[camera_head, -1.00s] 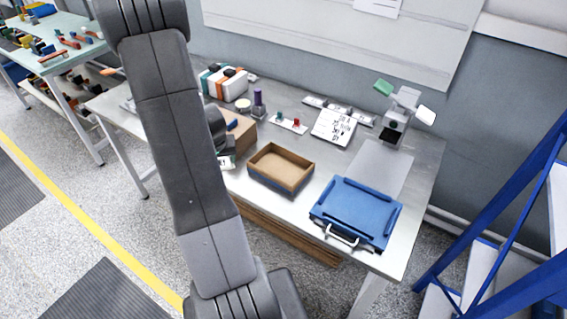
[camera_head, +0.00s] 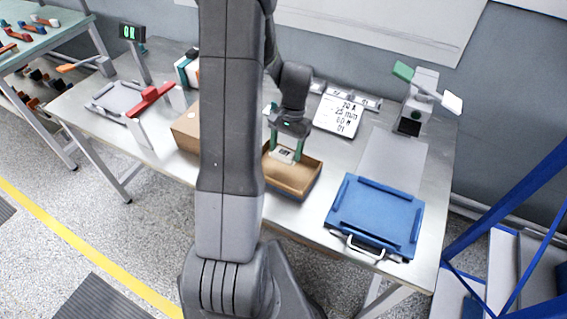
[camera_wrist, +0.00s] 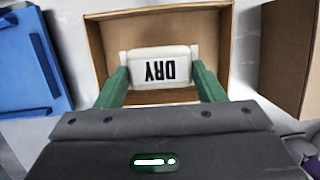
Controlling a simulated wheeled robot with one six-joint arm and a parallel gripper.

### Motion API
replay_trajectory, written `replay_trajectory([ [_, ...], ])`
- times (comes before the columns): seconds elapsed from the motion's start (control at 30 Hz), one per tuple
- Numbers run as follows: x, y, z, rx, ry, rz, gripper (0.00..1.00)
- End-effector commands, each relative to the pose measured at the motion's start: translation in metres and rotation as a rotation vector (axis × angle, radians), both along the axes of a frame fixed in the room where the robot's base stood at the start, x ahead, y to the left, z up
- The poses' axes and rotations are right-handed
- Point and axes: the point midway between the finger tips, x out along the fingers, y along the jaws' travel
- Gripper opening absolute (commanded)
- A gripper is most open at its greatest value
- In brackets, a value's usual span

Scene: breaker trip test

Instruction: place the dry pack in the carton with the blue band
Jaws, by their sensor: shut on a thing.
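The dry pack (camera_head: 284,156) is a small white block. Its DRY label reads upside down in the wrist view (camera_wrist: 160,68). My gripper (camera_head: 286,150) is shut on it, with one green finger on each end. The gripper points down over the open brown carton (camera_head: 300,188), and the pack is within the carton's outline. The carton's inner walls and floor show around the pack in the wrist view (camera_wrist: 110,30). I cannot tell whether the pack touches the floor. The carton's band is hard to make out now; a dark bluish strip showed on its outer side earlier.
A second brown carton (camera_head: 186,128) stands to the left, partly behind my arm. A blue case (camera_head: 375,215) with a handle lies to the right. A red-barred stand (camera_head: 152,100) is at left.

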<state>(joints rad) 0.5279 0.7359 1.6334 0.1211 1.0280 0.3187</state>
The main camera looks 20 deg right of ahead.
Motion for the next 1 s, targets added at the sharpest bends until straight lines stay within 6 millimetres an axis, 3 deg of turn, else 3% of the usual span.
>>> replay_trajectory([
  [0.1, 0.0, 0.0, -0.017, 0.001, 0.003, 0.002, 0.41],
  [0.6, 0.0, 0.001, -0.067, 0.0, 0.0, 0.002, 0.41],
  [0.97, 0.001, 0.0, -0.072, -0.002, -0.002, 0.002, 0.41],
  [1.0, 0.001, 0.0, -0.072, -0.002, -0.002, 0.002, 0.65],
])
